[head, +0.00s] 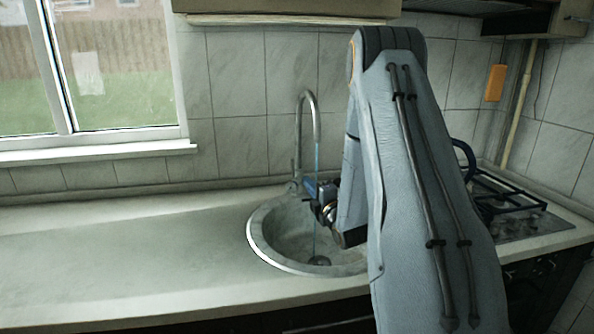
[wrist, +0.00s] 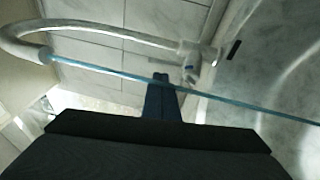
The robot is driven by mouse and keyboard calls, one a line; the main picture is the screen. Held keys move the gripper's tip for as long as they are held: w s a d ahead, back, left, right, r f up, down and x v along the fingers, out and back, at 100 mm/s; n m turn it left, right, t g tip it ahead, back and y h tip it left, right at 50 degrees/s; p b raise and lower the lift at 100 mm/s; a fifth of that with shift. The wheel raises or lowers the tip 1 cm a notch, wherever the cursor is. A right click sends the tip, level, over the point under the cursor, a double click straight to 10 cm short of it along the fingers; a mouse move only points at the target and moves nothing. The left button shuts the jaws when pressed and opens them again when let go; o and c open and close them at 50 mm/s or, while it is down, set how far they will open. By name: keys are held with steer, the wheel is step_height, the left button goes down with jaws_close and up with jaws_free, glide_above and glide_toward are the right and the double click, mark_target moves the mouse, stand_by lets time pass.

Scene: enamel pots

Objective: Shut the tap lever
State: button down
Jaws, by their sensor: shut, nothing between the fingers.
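The grey tap (head: 298,140) stands at the back of the sink, with a tall arched spout. A thin blue stream of water (head: 317,215) runs from it into the basin. In the wrist view the tap's spout (wrist: 110,32) arches across the top and the stream (wrist: 240,103) crosses the picture. A small pale part at the tap's base (wrist: 190,73) looks like the lever; its exact position is hard to tell. My gripper (head: 309,187) is shut and empty beside the tap's base. In the wrist view its fingertips (wrist: 160,79) point toward the base; contact cannot be told.
The round sink (head: 258,238) is set in a pale countertop (head: 130,255), which is clear to the left. A gas hob (head: 515,215) lies to the right, with a dark curved handle near it, partly hidden by my arm. A tiled wall and window stand behind.

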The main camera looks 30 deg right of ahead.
mark_target(293, 166)
steer(key=w+p, duration=0.1)
steer(key=w, duration=0.2)
steer(key=w+p, duration=0.1)
steer(key=w, duration=0.2)
steer(key=w+p, duration=0.1)
steer(key=w, duration=0.3)
steer(key=shift+w+d+r, duration=0.1)
steer(key=shift+d+r, duration=0.3)
